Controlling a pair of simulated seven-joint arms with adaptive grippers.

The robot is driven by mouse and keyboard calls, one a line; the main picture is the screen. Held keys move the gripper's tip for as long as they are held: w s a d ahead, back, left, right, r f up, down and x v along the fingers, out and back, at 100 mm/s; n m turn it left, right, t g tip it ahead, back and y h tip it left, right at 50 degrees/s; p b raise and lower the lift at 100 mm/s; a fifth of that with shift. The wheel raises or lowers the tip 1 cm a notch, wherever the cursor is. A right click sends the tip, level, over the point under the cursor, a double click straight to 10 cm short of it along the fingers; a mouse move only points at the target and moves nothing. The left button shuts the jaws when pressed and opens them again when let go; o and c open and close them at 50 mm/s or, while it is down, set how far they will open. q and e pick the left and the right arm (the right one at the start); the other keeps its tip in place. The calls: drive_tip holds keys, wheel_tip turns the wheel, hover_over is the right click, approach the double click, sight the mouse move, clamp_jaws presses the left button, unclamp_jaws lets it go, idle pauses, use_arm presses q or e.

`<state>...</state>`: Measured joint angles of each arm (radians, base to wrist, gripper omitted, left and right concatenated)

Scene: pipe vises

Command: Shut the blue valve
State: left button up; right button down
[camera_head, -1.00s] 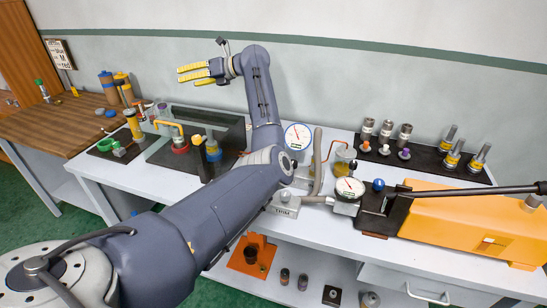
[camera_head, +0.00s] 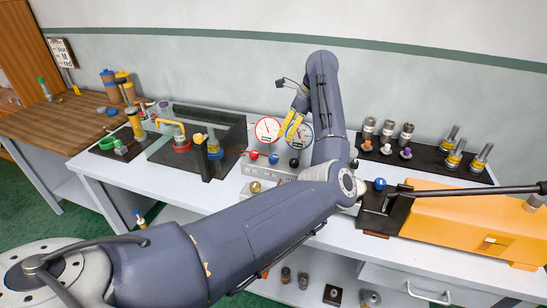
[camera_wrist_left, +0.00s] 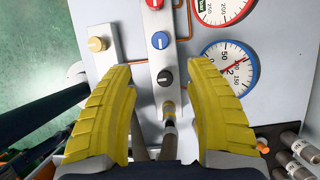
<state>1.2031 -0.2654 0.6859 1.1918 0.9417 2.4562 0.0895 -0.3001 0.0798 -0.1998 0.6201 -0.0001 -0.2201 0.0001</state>
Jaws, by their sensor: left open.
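The blue valve knob (camera_head: 273,158) sits on a grey valve block (camera_head: 262,170), between a red knob (camera_head: 254,154) and a black knob (camera_head: 294,162). In the left wrist view the blue knob (camera_wrist_left: 160,40) has a white mark across it and lies just beyond my fingertips. My left gripper (camera_head: 288,130) is open and empty, with yellow fingers pointing down over the block. In the left wrist view, its fingers (camera_wrist_left: 160,67) are spread to either side, with the black knob (camera_wrist_left: 165,77) between them. My right gripper is not in view.
A red-rimmed gauge (camera_head: 267,128) and a blue-rimmed gauge (camera_head: 298,135) stand behind the block. A gold knob (camera_head: 255,187) is in front. An orange machine (camera_head: 460,220) with a blue ball (camera_head: 379,184) stands right.

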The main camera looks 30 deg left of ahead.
sight(274, 156)
use_arm(q)
drive_tip(key=x, duration=1.4)
drive_tip(key=shift+a+f, duration=0.15)
drive_tip(key=shift+f, duration=0.1)
clamp_jaws()
